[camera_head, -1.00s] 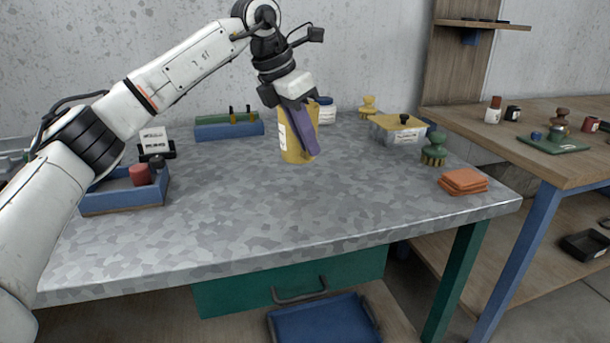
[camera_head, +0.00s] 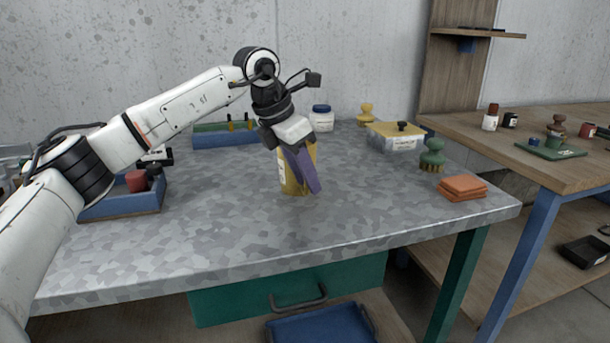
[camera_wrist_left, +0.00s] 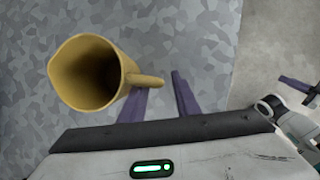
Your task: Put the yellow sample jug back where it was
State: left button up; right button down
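The yellow sample jug (camera_head: 296,178) is upright over the middle of the grey speckled worktop (camera_head: 230,225). I cannot tell whether its base touches the worktop. My left gripper (camera_head: 308,182) reaches down at its near right side, and its purple fingers partly cover the jug. In the left wrist view the jug (camera_wrist_left: 84,82) is seen from above, open and dark inside, with its handle towards the fingers. The left gripper (camera_wrist_left: 160,88) has one finger passing under the handle top and the other just outside it, so it holds the handle.
A blue tray (camera_head: 125,204) stands left. Behind are a green-and-blue rack (camera_head: 225,135), a blue-lidded jar (camera_head: 321,119) and a yellow-lidded box (camera_head: 395,140). A green brush (camera_head: 432,157) and orange pads (camera_head: 462,188) lie right. The worktop's front middle is clear.

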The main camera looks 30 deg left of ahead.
pick_arm(q)
jog(key=shift+s+r, duration=0.1)
jog(key=shift+r, duration=0.35)
jog(key=p+v, duration=0.1)
jog(key=v, duration=1)
jog(key=shift+r, duration=0.2)
jog(key=shift+s, duration=0.1)
